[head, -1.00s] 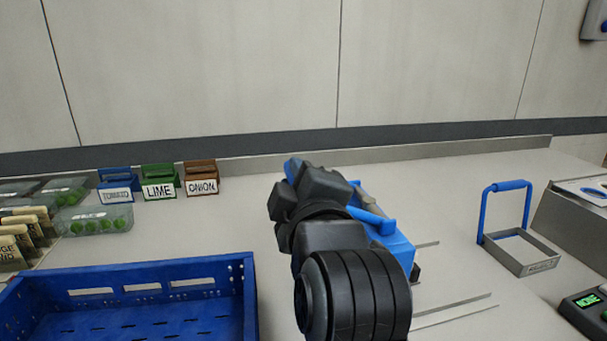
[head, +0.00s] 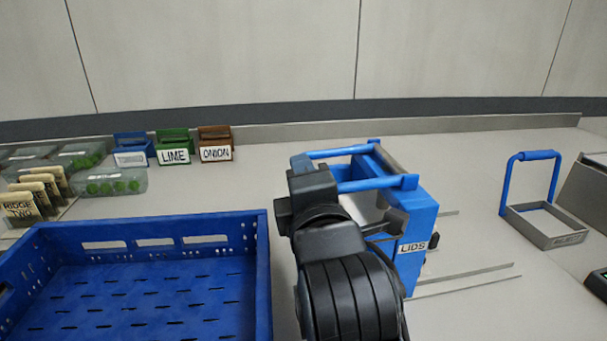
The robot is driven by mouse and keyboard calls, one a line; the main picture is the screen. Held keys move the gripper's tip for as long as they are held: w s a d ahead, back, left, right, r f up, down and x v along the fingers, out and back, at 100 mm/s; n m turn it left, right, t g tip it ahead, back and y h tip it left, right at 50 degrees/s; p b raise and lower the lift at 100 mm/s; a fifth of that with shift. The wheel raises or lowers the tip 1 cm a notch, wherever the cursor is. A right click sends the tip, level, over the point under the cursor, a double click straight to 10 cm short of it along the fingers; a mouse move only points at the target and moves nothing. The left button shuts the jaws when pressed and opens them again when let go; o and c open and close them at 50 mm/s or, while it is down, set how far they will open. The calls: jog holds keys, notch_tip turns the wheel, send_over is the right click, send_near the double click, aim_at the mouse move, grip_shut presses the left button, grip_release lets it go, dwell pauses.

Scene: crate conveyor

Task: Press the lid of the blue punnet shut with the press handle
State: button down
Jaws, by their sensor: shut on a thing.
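The blue lid press (head: 418,225), labelled LIDS, stands on the bench just right of centre. Two blue handle arms reach left from its top, and the nearer one (head: 378,184) shows clearly. My gripper (head: 297,168) is seen from behind at the left ends of these arms. It is shut on the press handle; its fingertips and the gripped part are mostly hidden by my wrist. A grey surface shows between the arms and the press body. I cannot make out the blue punnet or its lid, as my arm covers much of the press's near side.
A blue crate (head: 258,265) fills the front left. Clear punnets of green fruit (head: 112,182), label cards (head: 40,192) and TOMATO, LIME and ONION boxes (head: 174,148) stand behind it. A tray with a blue hoop handle (head: 545,228) is at right. Metal rails (head: 470,278) lie beside the press.

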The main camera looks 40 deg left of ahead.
jog(key=shift+f, duration=0.2)
jog(key=c, duration=0.9)
grip_release()
jog(key=shift+d, duration=0.1)
jog(key=v, duration=0.7)
jog(key=shift+s+d+b, duration=0.2)
jog(key=shift+s+b, duration=0.1)
jog(key=shift+b, duration=0.05)
